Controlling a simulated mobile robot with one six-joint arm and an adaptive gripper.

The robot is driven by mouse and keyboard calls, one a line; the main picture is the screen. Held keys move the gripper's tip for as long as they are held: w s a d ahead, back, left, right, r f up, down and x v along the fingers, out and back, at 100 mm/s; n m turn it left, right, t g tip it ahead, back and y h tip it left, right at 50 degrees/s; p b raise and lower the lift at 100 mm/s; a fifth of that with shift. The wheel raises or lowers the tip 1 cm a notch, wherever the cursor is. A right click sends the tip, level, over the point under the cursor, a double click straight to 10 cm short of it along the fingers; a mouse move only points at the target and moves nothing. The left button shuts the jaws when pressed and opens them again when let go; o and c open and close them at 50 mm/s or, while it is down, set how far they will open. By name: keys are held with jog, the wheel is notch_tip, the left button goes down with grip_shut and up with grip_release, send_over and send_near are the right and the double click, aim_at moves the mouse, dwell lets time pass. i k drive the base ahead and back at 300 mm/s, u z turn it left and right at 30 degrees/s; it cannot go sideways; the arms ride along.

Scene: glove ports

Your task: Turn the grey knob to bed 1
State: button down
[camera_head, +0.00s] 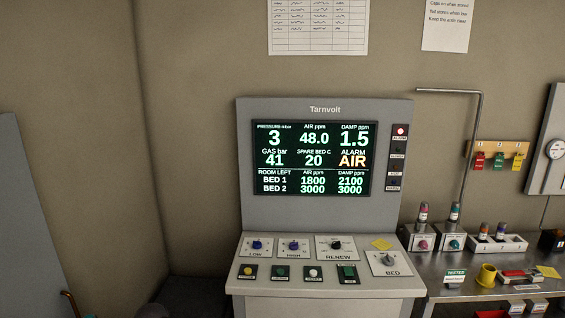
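The grey knob (388,260) sits on a white plate marked BED (392,272), at the right end of the sloping desk of the Tarnvolt console (325,108). Which mark the knob points to is too small to tell. The console screen (314,158) lists BED 1 with 1800 and 2100, and BED 2 with 3000 and 3000, under ROOM LEFT. It also shows ALARM AIR in orange. My gripper is not in view.
Left of the grey knob are blue LOW (257,245) and HIGH (293,246) knobs and a dark RENEW knob (336,244). Several buttons line the front, with a green switch (348,271). A cluttered bench (440,292) stands right.

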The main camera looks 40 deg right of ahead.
aim_at(387, 260)
jog(key=z, duration=1.1)
